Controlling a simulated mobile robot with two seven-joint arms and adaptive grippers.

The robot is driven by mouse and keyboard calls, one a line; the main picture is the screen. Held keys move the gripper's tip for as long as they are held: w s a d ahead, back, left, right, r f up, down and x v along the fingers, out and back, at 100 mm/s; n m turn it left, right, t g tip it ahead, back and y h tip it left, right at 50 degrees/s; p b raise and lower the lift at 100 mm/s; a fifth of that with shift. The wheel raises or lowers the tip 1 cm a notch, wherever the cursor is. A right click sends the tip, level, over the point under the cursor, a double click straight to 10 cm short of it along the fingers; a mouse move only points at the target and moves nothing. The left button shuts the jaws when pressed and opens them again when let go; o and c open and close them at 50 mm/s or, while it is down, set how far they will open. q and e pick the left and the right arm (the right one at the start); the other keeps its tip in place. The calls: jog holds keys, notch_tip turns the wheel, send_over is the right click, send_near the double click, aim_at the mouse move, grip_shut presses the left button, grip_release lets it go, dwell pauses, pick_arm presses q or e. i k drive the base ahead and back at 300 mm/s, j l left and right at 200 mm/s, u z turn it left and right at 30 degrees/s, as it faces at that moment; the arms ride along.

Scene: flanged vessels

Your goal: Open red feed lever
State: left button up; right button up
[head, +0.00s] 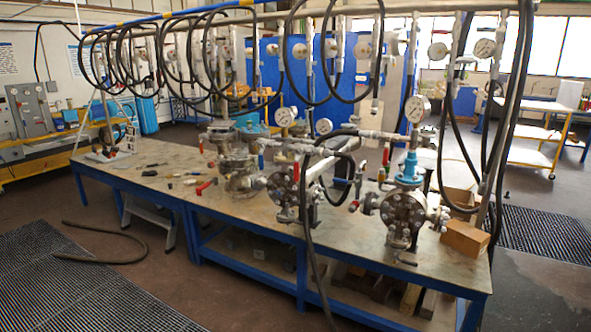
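Several small red levers show among the flanged vessels in the head view. I cannot tell which one is the feed lever. The right flanged vessel (403,212) and middle flanged vessel (280,188) stand on the workbench (215,212). Neither of my grippers is in view.
Black hoses (306,230) loop from the overhead pipe and hang in front of the vessels. A cardboard box (464,238) sits at the bench's right end. A red-handled tool (206,186) lies on the bench. A loose hose (105,232) and floor grating (60,285) are at left.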

aim_at(297, 166)
jog(key=i+j+z, duration=0.1)
jog(key=i+j, duration=0.7)
jog(key=i+j+z, duration=0.15)
jog(key=i+j, duration=0.25)
jog(key=j, duration=0.15)
jog(key=i+j+z, duration=0.1)
jog(key=i+j, duration=0.25)
jog(key=j, duration=0.2)
